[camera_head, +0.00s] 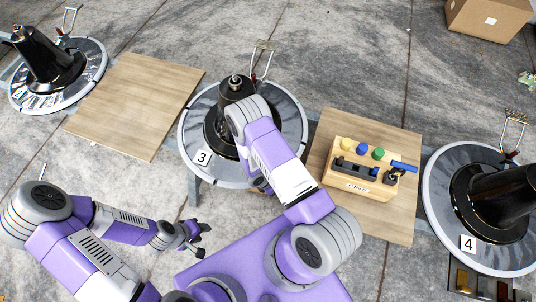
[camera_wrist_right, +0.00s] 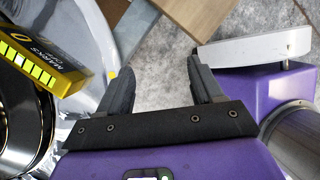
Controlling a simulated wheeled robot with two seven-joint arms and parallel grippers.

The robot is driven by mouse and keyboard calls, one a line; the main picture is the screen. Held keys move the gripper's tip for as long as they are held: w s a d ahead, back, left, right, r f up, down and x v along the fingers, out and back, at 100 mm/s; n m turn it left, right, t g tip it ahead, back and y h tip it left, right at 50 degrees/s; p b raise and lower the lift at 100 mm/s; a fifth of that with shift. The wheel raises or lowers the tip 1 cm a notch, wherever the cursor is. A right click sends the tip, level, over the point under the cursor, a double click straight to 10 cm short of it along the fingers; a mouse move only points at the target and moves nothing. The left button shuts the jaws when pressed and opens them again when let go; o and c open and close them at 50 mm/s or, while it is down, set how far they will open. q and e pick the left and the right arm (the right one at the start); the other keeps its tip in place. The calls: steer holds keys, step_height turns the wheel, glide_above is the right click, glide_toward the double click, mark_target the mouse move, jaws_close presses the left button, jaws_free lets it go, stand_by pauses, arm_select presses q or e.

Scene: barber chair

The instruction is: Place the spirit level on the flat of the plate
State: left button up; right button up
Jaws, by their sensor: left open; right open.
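The round grey plate (camera_head: 292,112) marked 3 stands in the middle of the head view, with a glossy black column on it. My right arm covers much of it. The plate's rim also shows in the right wrist view (camera_wrist_right: 127,30). I cannot make out the spirit level for certain; a dark bar (camera_head: 355,170) lies in the wooden box. My right gripper (camera_wrist_right: 160,88) is open and empty beside the plate; in the head view it is hidden behind its arm. My left gripper (camera_head: 196,239) is open and empty over the floor, lower left of the plate.
The wooden box (camera_head: 350,187) with coloured knobs and a blue-handled tool (camera_head: 403,167) stands on a wooden board (camera_head: 398,222). Plate 4 (camera_head: 440,210) stands right, another plate (camera_head: 85,85) far left, beside a bare board (camera_head: 135,105).

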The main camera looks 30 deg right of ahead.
steer(key=w+n+t, duration=0.1)
steer(key=w, duration=0.1)
steer(key=w+d+n+t+h, duration=0.1)
steer(key=w+n, duration=0.1)
steer(key=w, duration=0.1)
steer(key=w+d+n+t+h, duration=0.1)
steer(key=w, duration=0.2)
steer(key=shift+w+d+f+n+t, duration=0.2)
steer(key=shift+f+n+t, duration=0.1)
steer(key=shift+f+t, duration=0.1)
steer(key=w+n+t, duration=0.1)
steer(key=w, duration=0.1)
steer(key=w+n+t, duration=0.1)
steer(key=w, duration=0.1)
steer(key=w+n+t, duration=0.1)
steer(key=w, duration=0.1)
steer(key=shift+w+a+r+b, duration=0.2)
steer(key=shift+w+a+b, duration=0.05)
steer(key=shift+w+b, duration=0.15)
steer(key=b+x, duration=0.1)
steer(key=x, duration=0.2)
steer(key=b+x, duration=0.2)
steer(key=x, duration=0.2)
steer(key=shift+s+d+r, duration=0.1)
steer(key=shift+s+d, duration=0.05)
steer(key=shift+d, duration=0.15)
jaws_close()
steer(key=shift+r, duration=0.15)
